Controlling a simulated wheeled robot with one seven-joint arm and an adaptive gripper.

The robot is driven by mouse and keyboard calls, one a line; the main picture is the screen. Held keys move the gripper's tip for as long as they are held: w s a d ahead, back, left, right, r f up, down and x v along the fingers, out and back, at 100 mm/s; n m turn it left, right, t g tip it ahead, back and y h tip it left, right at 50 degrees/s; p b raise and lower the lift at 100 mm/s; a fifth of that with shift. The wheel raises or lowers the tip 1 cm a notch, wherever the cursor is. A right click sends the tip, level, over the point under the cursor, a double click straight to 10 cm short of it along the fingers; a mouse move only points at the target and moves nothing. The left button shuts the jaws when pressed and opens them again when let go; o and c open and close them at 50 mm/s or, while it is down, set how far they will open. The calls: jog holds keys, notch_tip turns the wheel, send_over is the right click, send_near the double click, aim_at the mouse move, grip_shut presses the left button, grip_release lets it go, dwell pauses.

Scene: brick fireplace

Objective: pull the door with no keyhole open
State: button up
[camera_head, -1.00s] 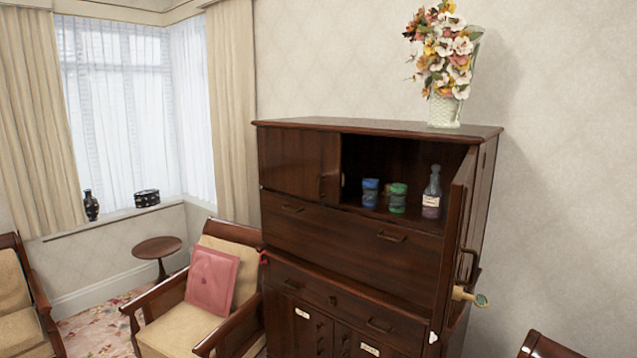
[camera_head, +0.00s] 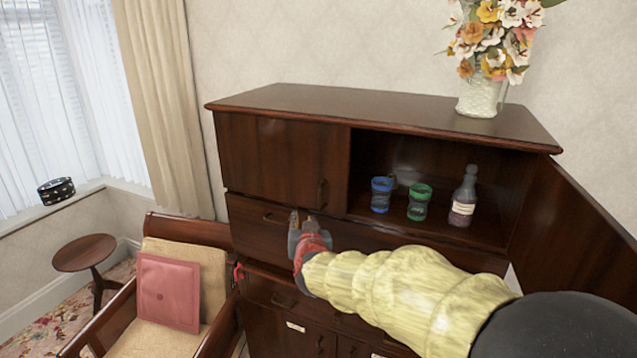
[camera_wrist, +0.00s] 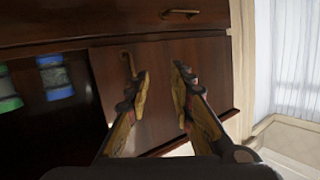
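The closed left upper door (camera_head: 272,160) of the dark wood cabinet has a small handle (camera_head: 322,193) near its right edge; I see no keyhole on it. The right upper door (camera_head: 572,215) stands swung open to the right. My gripper (camera_head: 301,220) is in front of the drawer front, just below and left of that handle. In the upside-down wrist view my gripper (camera_wrist: 162,72) is open with nothing between its fingers. The closed door (camera_wrist: 205,75) lies behind them, and its handle (camera_wrist: 128,65) shows beside the left finger; I cannot tell whether they touch.
A flower vase (camera_head: 482,95) stands on top. An armchair with a pink cushion (camera_head: 168,292) is at the left, near a round side table (camera_head: 85,252).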

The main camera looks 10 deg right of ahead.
aim_at(319, 200)
jog(key=w+d+m+h+p, duration=0.1)
jog(key=w+d+h, duration=0.1)
jog(key=w, duration=0.2)
jog(key=w+d+m+h+p, duration=0.1)
jog(key=w+d+h+p, duration=0.1)
jog(key=w, duration=0.2)
jog(key=w+d+f+t+h+p, duration=0.1)
jog(key=w+d+h+p, duration=0.1)
jog(key=w+d, duration=0.1)
jog(key=shift+w+m+h, duration=0.3)
jog(key=shift+w+m, duration=0.1)
jog(key=shift+w, duration=0.25)
grip_shut()
dwell(0.3)
